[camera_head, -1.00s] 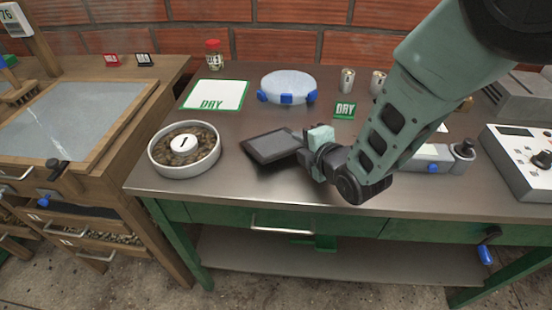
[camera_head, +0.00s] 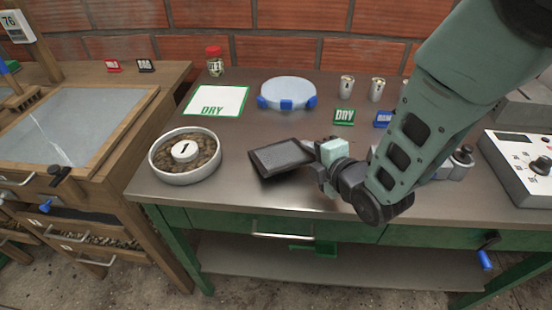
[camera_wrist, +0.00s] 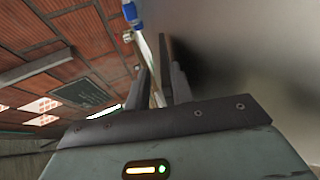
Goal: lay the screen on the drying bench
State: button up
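The screen (camera_head: 282,157), a flat dark rectangular panel with a raised frame, is at the middle of the steel-topped bench (camera_head: 225,197). It looks tilted, and a dark shadow lies below it; I cannot tell how far it is above the top. My gripper (camera_head: 317,163) is at its right edge and appears shut on that edge. In the wrist view the fingers (camera_wrist: 163,88) stand close on either side of a thin edge-on plate. A white mat marked DRY (camera_head: 216,101) lies at the back left of the top. Which surface is the drying bench is not marked clearly.
A round bowl of beans (camera_head: 184,173) stands left of the screen. A pale disc with blue blocks (camera_head: 286,91), a red-lidded jar (camera_head: 214,61) and metal cups (camera_head: 346,86) stand behind. A control box (camera_head: 520,165) is at right. A wooden bench (camera_head: 135,108) adjoins at left.

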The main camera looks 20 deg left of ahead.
jog(key=shift+v, duration=1.75)
jog(key=shift+r, duration=0.1)
notch_tip(320, 180, up, 7)
jog(key=s+d+p, duration=0.2)
jog(key=p, duration=0.2)
jog(key=s+d+r+m+g+h, duration=0.3)
jog(key=s+d+m+g+h, duration=0.1)
jog(key=s+d+m, duration=0.5)
jog(key=s+d+r+m+g+h, duration=0.4)
jog(key=s+d+m+g+h, duration=0.1)
jog(key=s+d+m, duration=0.4)
jog(key=shift+s+m+g, duration=0.3)
jog(key=shift+s+m, duration=0.2)
jog(key=shift+m, duration=0.3)
